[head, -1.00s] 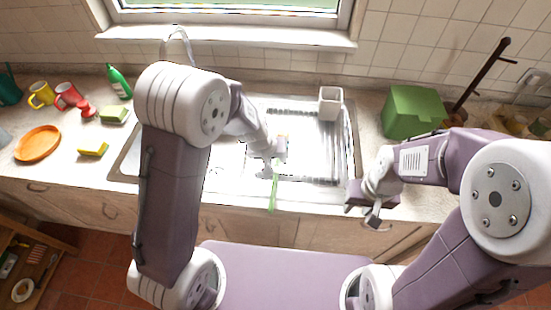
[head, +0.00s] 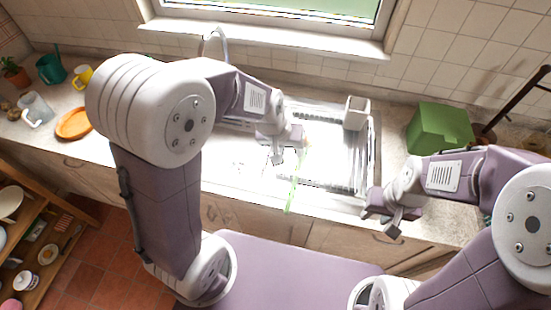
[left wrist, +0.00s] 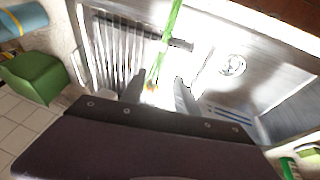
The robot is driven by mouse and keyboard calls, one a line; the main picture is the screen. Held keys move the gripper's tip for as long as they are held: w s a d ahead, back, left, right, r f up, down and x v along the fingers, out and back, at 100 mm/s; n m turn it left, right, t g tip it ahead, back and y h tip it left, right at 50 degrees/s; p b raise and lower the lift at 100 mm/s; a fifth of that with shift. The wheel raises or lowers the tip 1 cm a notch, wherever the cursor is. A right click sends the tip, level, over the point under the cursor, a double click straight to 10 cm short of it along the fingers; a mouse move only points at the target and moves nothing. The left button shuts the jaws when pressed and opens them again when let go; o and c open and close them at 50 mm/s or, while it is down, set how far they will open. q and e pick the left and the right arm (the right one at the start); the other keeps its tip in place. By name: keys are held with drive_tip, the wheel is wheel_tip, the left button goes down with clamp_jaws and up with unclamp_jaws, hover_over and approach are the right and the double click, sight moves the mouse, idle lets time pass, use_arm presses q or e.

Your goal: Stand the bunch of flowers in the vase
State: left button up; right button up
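The bunch of flowers, with a long green stem (head: 292,185) and small orange-pink heads, reaches from the sink area across the counter's front edge. It also shows in the left wrist view (left wrist: 165,45), heads nearest me. My left gripper (head: 278,157) is over the sink, just left of the bunch. In the left wrist view its fingers (left wrist: 160,92) stand apart, with the flower heads in view between them; I see no clear grip. My right gripper (head: 385,218) is at the counter's front edge, right of the sink; its finger gap is unclear. I cannot make out a sure vase.
A pale square holder (head: 357,112) stands at the back of the ribbed drainer. A green box (head: 440,128) stands to the right. A clear jug (head: 36,110), an orange plate (head: 74,123) and a yellow mug (head: 83,76) are at the left. A tap (head: 213,42) rises behind.

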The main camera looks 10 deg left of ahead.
use_arm(q)
drive_tip(key=s+a+f+g+y, duration=0.1)
drive_tip(key=s+a+f, duration=0.3)
drive_tip(key=s+a, duration=0.6)
drive_tip(key=shift+s+g+y, duration=0.4)
drive_tip(key=shift+s+g, duration=0.3)
drive_tip(key=shift+s, duration=0.4)
drive_tip(key=shift+s+a, duration=0.1)
drive_tip(key=shift+a, duration=0.05)
drive_tip(key=shift+o, duration=0.5)
